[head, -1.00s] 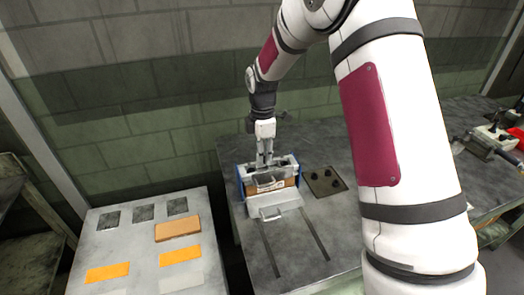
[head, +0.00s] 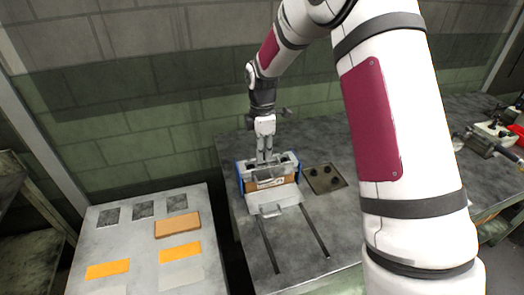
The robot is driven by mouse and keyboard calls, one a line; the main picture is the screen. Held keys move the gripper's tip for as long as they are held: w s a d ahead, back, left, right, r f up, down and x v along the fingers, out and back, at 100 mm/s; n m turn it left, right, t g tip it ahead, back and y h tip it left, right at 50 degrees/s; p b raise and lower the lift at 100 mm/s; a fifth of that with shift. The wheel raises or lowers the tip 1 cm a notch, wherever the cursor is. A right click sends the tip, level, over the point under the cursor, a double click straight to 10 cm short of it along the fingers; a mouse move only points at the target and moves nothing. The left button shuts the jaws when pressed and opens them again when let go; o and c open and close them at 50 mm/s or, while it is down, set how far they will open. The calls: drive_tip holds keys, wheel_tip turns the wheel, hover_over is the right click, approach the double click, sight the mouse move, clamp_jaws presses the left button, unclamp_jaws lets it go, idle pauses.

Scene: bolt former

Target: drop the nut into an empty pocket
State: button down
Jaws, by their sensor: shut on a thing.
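My gripper (head: 265,161) points down over the back of a blue-sided fixture (head: 240,174) on the dark bench. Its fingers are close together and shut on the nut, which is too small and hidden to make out. The fixture has a grey top with dark openings beside the fingers, a brown front with a white label and a metal handle. I cannot tell which openings are empty pockets, or whether the fingertips touch the fixture. A square plate (head: 316,188) with several dark round spots lies to its right.
A grey metal table (head: 140,245) at left holds a brown block (head: 177,225), orange patches and dark squares. Two dark rails (head: 313,232) run forward from the fixture on the clear bench front. Tools and a red item stand at far right.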

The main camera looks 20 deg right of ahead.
drive_tip(key=shift+f, duration=0.85)
idle(0.4)
drive_tip(key=c, duration=1.4)
unclamp_jaws()
drive_tip(key=shift+o, duration=0.2)
drive_tip(key=shift+r, duration=0.1)
wheel_tip(320, 180, up, 12)
